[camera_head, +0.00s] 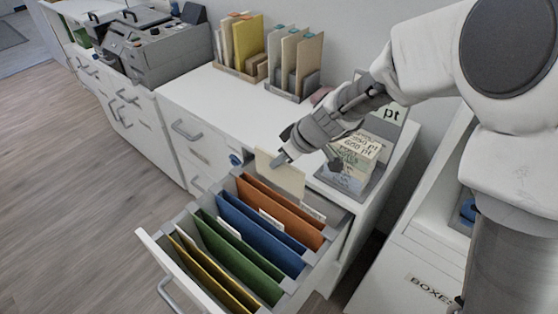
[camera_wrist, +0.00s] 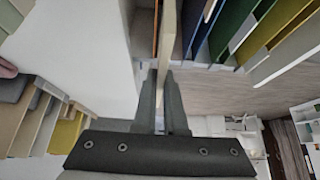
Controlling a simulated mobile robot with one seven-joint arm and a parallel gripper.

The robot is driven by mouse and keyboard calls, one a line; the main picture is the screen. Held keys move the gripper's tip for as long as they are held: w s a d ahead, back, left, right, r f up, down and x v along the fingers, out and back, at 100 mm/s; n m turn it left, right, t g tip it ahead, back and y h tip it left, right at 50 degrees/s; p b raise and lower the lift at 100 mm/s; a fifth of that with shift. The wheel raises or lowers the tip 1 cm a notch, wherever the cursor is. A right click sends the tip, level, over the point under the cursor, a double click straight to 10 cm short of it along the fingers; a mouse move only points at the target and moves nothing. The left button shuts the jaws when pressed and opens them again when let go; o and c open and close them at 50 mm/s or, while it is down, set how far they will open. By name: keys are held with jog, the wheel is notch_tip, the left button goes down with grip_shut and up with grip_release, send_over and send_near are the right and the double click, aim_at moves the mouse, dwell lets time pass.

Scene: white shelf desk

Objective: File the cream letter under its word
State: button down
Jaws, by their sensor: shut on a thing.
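The cream letter (camera_head: 281,174) stands upright in my gripper (camera_head: 281,160), just behind the orange folder at the back of the open drawer. My gripper is shut on the letter near its top edge. In the wrist view the letter (camera_wrist: 167,40) shows edge-on between the fingers (camera_wrist: 161,88). The open drawer (camera_head: 152,243) holds an orange folder (camera_head: 285,217), a blue folder (camera_head: 262,235), a green folder (camera_head: 240,262) and a yellow folder (camera_head: 207,280). White tabs stand on the folders, but their words are too small to read. The letter's lower edge is hard to make out.
A grey tray with stacked cards marked "pt" (camera_head: 355,158) sits on the white cabinet top, right of my gripper. File holders (camera_head: 240,50) and a grey machine (camera_head: 155,50) stand farther back. A cabinet labelled "BOXES" (camera_head: 430,288) is at the right. The floor (camera_head: 80,180) at left is clear.

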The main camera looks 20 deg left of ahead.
aim_at(280, 185)
jog(key=shift+f+b, duration=4.65)
jog(key=shift+b, duration=0.5)
jog(key=c, duration=0.9)
grip_release()
jog(key=shift+d, duration=0.1)
jog(key=p+v, duration=0.4)
jog(key=v, duration=1.3)
jog(key=shift+r+p, duration=0.1)
jog(key=shift+p, duration=0.25)
